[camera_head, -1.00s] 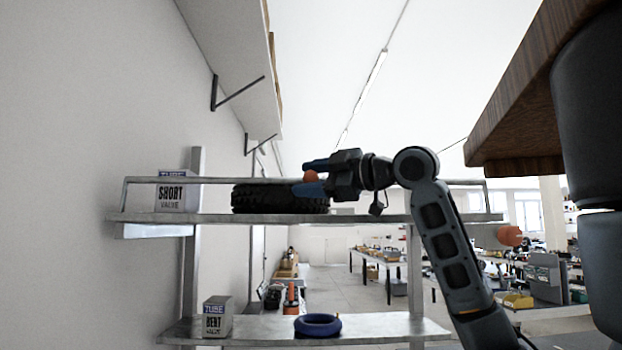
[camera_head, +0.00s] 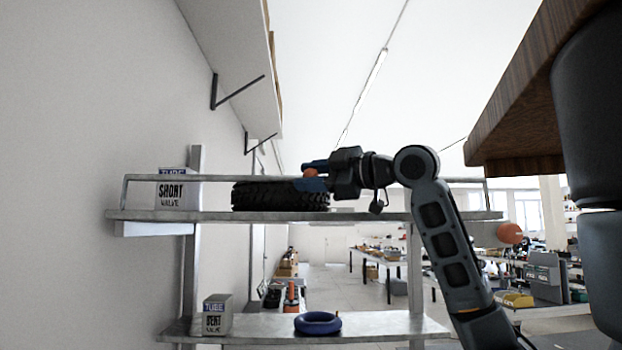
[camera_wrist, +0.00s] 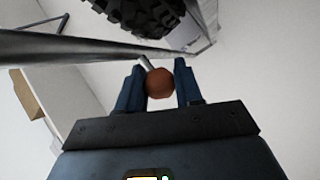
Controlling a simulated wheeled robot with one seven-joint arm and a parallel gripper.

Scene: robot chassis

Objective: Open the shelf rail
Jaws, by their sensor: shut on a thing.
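The shelf rail (camera_head: 222,178) is a thin grey bar along the front of the upper shelf (camera_head: 220,215). It also crosses the wrist view (camera_wrist: 60,45) as a grey tube. An orange-brown round knob (camera_wrist: 160,83) sits on a short stem at the rail. My gripper (camera_head: 311,179) is at the rail, in front of the tire. In the wrist view my gripper's blue fingers (camera_wrist: 160,86) are shut on the knob, one on each side. In the head view the fingers partly hide the knob.
A black tire (camera_head: 265,197) and a SHORT VALVE box (camera_head: 178,190) stand behind the rail. The lower shelf (camera_head: 380,328) holds a BENT VALVE box (camera_head: 217,315) and a blue ring (camera_head: 318,323). Another orange knob (camera_head: 511,233) shows at the right. A wooden board (camera_head: 530,110) hangs at upper right.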

